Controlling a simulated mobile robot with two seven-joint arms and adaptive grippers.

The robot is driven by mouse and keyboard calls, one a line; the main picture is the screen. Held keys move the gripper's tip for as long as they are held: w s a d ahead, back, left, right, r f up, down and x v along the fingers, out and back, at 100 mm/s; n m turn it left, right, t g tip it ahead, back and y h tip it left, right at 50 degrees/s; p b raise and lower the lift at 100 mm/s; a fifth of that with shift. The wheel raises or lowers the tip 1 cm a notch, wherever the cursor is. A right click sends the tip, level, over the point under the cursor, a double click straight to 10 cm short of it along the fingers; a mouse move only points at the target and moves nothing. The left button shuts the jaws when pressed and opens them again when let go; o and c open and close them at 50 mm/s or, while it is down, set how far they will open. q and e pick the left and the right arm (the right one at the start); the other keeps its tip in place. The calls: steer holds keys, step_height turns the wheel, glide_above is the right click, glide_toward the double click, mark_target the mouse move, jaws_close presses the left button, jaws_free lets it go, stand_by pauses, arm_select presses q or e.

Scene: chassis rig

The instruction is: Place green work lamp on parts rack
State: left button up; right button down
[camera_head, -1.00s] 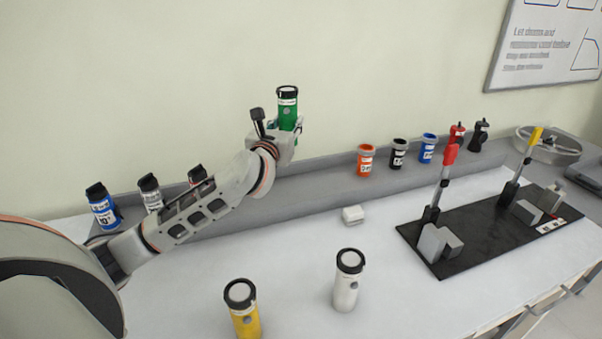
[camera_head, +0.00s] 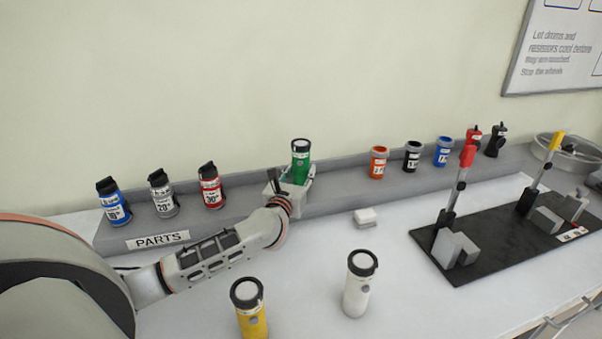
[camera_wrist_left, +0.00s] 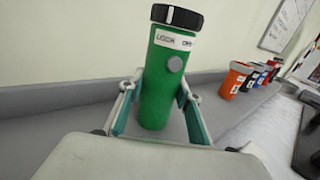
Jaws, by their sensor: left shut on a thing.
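The green work lamp (camera_head: 300,164) is upright, with a black top and a white label. My left gripper (camera_head: 292,184) is shut on it, and its arm comes in from the left. In the left wrist view the lamp (camera_wrist_left: 166,80) stands between the two fingers (camera_wrist_left: 158,112). The grey parts rack (camera_head: 340,193) runs along the wall behind the bench and bears a PARTS label (camera_head: 158,240). The lamp is over a bare stretch of the rack. I cannot tell whether its base touches the rack. My right gripper is not in view.
Blue (camera_head: 114,204), grey (camera_head: 163,196) and red (camera_head: 210,187) cans stand on the rack at left. Orange (camera_head: 378,163), black (camera_head: 412,157) and blue (camera_head: 443,152) containers stand right of the lamp. Yellow (camera_head: 250,311) and white (camera_head: 359,285) lamps stand on the bench in front.

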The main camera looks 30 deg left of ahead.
mark_target(298, 175)
arm_select(q)
steer(key=shift+r, duration=0.15)
steer(key=o, duration=1.2)
steer(key=shift+f, duration=0.2)
steer(key=shift+o, duration=0.6)
steer(key=shift+r, duration=0.25)
steer(key=v, duration=0.6)
steer(key=shift+s, duration=0.1)
steer(key=shift+s+d, duration=0.15)
steer(key=shift+s, duration=0.5)
